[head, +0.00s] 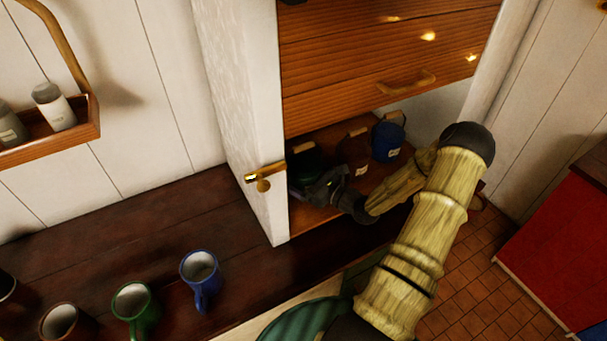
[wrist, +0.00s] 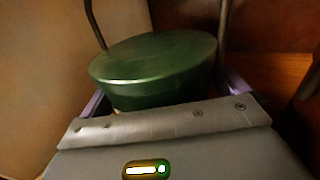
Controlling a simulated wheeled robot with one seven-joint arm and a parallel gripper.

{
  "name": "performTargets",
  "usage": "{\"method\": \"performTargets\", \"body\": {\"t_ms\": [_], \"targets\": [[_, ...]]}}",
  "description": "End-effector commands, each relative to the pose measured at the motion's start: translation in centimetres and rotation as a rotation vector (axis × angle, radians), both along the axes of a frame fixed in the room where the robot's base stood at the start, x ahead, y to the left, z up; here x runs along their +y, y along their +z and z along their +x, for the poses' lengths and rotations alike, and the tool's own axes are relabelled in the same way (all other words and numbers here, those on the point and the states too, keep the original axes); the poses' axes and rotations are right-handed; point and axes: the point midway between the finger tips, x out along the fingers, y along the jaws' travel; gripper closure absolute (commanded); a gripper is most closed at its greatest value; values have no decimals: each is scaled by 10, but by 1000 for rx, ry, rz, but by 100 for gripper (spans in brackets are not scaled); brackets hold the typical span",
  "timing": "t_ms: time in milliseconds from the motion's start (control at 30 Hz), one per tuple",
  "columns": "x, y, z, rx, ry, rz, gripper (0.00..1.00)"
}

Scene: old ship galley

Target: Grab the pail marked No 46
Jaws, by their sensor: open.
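Three pails stand in a row on the cupboard's lower shelf in the head view: a green pail (head: 304,164) at the left, a brown pail (head: 352,153) in the middle and a blue pail (head: 386,142) at the right. Pale labels show on the brown and blue pails, but no number is legible, so I cannot tell which is No 46. My gripper (head: 318,188) is open in front of the green pail. In the wrist view the green pail's lidded top (wrist: 155,62) lies between and beyond the fingers. Its lower part is hidden.
The white cupboard door edge (head: 245,120) stands close left of my gripper, with a brass latch (head: 264,178). A wooden drawer (head: 390,75) overhangs the shelf. Several mugs, including a blue mug (head: 200,278) and a green mug (head: 134,305), stand on the dark counter (head: 130,235).

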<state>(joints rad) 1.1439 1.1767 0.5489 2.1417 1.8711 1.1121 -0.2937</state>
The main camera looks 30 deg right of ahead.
Motion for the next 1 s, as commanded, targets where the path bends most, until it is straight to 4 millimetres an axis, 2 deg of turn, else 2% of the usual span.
{"method": "performTargets", "body": {"t_ms": [67,300,667,867,1000], "targets": [[0,0,0,0,0,0,4],[0,0,0,0,0,0,50],[0,6,0,-4,1,-1,50],[0,28,0,-5,1,-4,50],[0,51,0,-6,0,-5,50]]}}
